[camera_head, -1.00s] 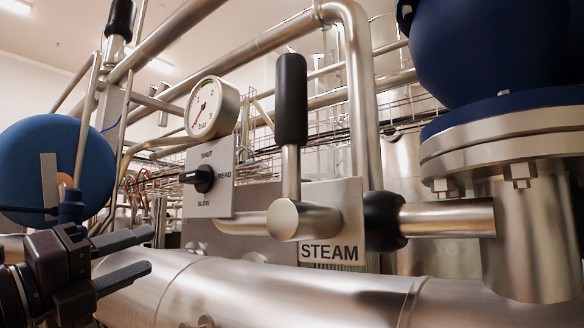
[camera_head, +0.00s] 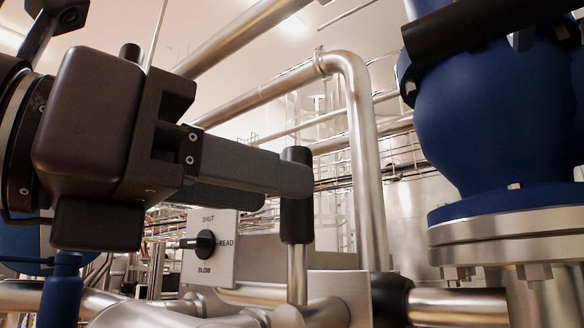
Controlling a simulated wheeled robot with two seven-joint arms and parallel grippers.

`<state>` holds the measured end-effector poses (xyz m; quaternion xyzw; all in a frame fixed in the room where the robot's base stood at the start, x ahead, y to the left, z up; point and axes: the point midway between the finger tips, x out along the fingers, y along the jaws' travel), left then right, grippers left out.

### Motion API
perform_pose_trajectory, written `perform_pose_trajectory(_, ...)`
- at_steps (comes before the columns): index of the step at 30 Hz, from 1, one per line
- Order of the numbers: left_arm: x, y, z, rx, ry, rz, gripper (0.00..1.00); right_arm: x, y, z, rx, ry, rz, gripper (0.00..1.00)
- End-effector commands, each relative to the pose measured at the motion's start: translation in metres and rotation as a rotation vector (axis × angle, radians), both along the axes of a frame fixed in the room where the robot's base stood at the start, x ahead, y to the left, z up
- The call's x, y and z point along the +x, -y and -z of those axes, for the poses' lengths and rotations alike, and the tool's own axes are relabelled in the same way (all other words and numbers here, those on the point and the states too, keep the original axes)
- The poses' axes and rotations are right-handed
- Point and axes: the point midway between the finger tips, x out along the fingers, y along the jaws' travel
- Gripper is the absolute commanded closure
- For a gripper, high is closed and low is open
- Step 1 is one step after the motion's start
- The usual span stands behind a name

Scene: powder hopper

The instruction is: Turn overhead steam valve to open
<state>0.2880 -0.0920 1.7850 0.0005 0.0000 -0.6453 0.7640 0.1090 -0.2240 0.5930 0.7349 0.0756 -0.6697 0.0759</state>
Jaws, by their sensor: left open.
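A blue valve body (camera_head: 490,120) stands on a bolted metal flange (camera_head: 515,235) at the upper right. A thick black bar (camera_head: 470,30) crosses its top and is cut off by the frame edge. An upright lever with a black grip (camera_head: 297,225) and metal stem rises from a pipe fitting at lower middle. My left gripper (camera_head: 278,193) is large in front at the left, its fingers pointing right, open and empty. Its nearer finger overlaps the black grip in the picture; I cannot tell whether they touch. My right gripper is not in view.
A plate with a black SHUT/READ/BLOW knob (camera_head: 205,243) is below my left fingers. A bent steel pipe (camera_head: 362,150) stands between the lever and the blue valve. A metal tank (camera_head: 415,225) is behind. Open air shows between the pipe and the blue valve.

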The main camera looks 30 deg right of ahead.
Motion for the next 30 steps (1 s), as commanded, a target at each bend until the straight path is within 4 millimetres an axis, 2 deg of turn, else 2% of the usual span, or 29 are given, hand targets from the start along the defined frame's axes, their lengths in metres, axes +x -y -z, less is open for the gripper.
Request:
perform_pose_trajectory(1, 0.001, 0.009, -0.004, 0.004, -0.003, 0.003, 0.59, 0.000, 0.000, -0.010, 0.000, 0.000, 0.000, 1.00)
perform_pose_trajectory(7, 0.005, 0.032, -0.002, 0.001, -0.001, 0.002, 0.59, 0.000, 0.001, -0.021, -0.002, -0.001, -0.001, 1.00)
perform_pose_trajectory(18, 0.007, 0.038, 0.000, -0.002, -0.002, 0.000, 0.61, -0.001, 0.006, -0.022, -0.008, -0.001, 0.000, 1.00)
perform_pose_trajectory(27, 0.007, 0.038, 0.000, -0.002, -0.002, 0.000, 1.00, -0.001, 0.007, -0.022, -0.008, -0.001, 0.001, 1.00)
perform_pose_trajectory(30, 0.007, 0.038, 0.000, -0.002, -0.002, 0.000, 1.00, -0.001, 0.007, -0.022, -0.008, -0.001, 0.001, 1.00)
